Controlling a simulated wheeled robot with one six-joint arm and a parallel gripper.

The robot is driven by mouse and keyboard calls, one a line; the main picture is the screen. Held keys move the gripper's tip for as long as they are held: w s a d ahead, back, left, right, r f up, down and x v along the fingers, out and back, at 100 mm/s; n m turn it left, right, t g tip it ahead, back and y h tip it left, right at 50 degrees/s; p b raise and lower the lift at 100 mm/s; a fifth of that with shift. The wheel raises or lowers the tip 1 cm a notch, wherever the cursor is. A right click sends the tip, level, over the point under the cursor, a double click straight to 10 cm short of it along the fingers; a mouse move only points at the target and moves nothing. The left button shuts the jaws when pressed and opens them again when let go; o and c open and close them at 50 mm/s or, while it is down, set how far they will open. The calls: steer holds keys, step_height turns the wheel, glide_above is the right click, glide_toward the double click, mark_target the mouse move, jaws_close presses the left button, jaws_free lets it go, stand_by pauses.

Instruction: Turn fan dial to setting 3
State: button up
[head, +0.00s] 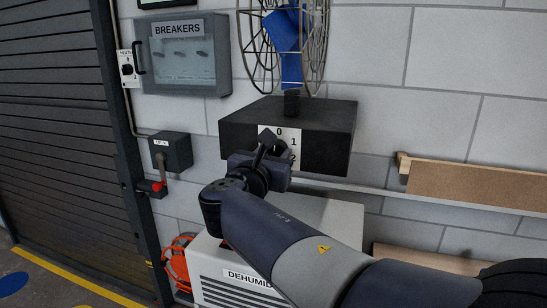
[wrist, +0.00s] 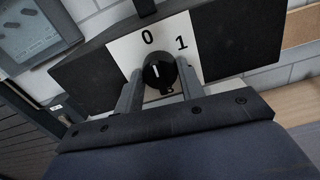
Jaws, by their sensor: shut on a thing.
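The black round fan dial (wrist: 160,76) sits on a white label plate on the front of the black fan base (head: 236,133). Its short white mark points up, roughly toward the 0. In the wrist view the 0 and 1 show on the plate (wrist: 122,55); in the head view 0, 1 and part of a 2 show. Any 3 is hidden. My gripper (wrist: 160,84) is shut on the dial, with one finger on its left and one on its right. In the head view my gripper (head: 270,146) covers most of the dial.
A blue-bladed caged fan (head: 287,35) stands above the base. The breaker box (head: 183,65) and a grey switch box with a red lever (head: 172,150) are on the wall at left. A dehumidifier (head: 220,272) stands below my arm. A wooden board (head: 470,186) is at right.

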steer(key=shift+f+m+b, duration=0.1)
steer(key=shift+m+b, duration=12.15)
steer(key=shift+m, duration=5.25)
steer(key=o, duration=1)
